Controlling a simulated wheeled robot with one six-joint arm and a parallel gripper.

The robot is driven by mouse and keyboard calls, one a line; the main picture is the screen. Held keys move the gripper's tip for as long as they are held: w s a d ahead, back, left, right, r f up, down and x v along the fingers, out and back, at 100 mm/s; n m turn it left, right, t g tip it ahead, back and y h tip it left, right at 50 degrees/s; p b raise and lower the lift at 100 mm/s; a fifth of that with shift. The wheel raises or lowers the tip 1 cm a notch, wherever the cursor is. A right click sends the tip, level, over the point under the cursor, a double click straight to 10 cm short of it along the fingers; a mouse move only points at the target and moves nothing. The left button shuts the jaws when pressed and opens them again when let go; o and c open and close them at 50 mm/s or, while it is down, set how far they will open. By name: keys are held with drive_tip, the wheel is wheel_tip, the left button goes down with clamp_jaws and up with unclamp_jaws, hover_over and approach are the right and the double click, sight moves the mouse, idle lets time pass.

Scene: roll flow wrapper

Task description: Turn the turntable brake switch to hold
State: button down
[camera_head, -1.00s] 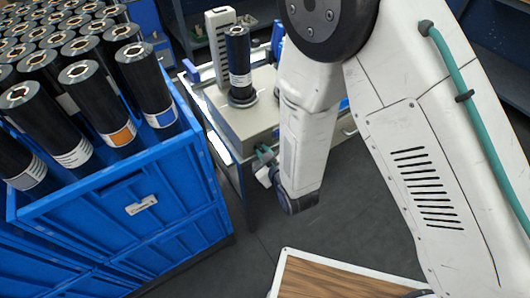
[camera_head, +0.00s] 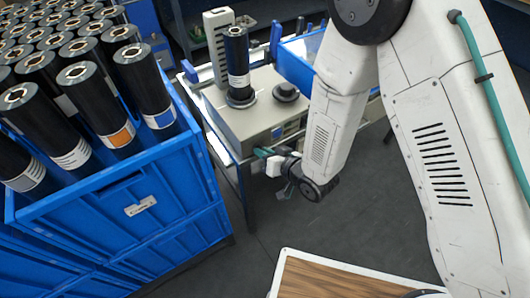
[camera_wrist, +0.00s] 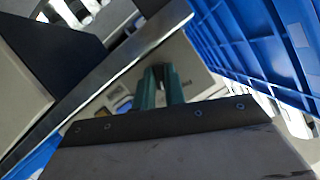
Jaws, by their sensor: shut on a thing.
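The turntable unit is a beige box (camera_head: 235,123) on a bench, with a black roll (camera_head: 237,60) upright on its left spindle and a bare black hub (camera_head: 286,92) on the right. My gripper (camera_head: 262,152) is at the lower left of the unit's front face, its teal fingers against the panel. In the wrist view my gripper (camera_wrist: 159,82) shows two teal fingers close together, shut on a small dark part at the panel, where the brake switch is. The fingers cover most of the switch, so its setting and labels cannot be read.
A blue crate (camera_head: 115,199) full of black rolls stands close on the left; its blue wall (camera_wrist: 262,45) also fills the upper right of the wrist view. A blue bin (camera_head: 297,68) sits behind the unit. A wood-topped surface (camera_head: 330,281) is in front. Grey floor between is clear.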

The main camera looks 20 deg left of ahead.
drive_tip(key=shift+w+a+r+m+g+y, duration=0.1)
drive_tip(key=shift+a+m+g+y, duration=0.05)
drive_tip(key=shift+m+g+y, duration=0.2)
idle(0.4)
drive_tip(key=c, duration=1.5)
unclamp_jaws()
drive_tip(key=shift+o, duration=0.2)
drive_tip(key=v, duration=0.8)
